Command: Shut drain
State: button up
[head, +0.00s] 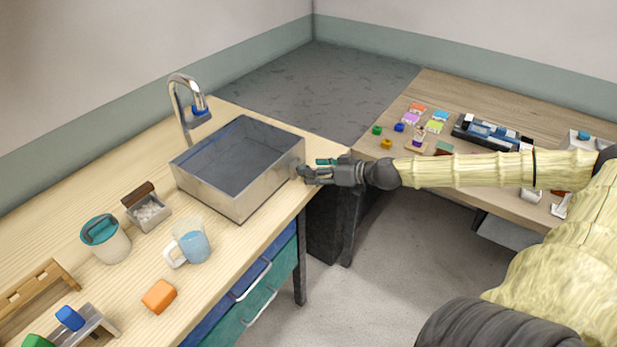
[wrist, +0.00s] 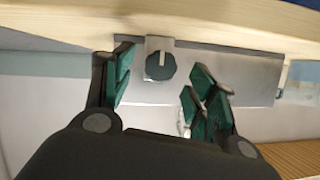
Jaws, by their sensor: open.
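The metal sink (head: 220,201) stands on the wooden counter, with a tall curved tap behind it. In the wrist view, a dark round knob (wrist: 161,66) with a pale line on its face sits on a small metal bracket against a grey metal plate. My gripper (head: 306,173) is at the sink's right wall, its fingers pointing left toward it. In the wrist view my gripper (wrist: 160,78) is open, with green-padded fingers to either side of the knob. It holds nothing. Whether a finger touches the knob I cannot tell. The drain in the basin cannot be made out.
A mug (head: 193,245), a lidded jar (head: 106,240), a small box (head: 147,208) and an orange block (head: 159,297) stand on the counter. Drawers with handles are below. A second table (head: 447,90) at right holds several small objects under my arm.

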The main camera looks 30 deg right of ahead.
jog(key=shift+f+b+x, duration=0.2)
jog(key=shift+b+x, duration=0.85)
jog(key=shift+b, duration=0.35)
jog(key=shift+w+a+b, duration=0.2)
jog(key=shift+w+b, duration=0.25)
jog(key=shift+b, duration=0.25)
jog(key=c, duration=1)
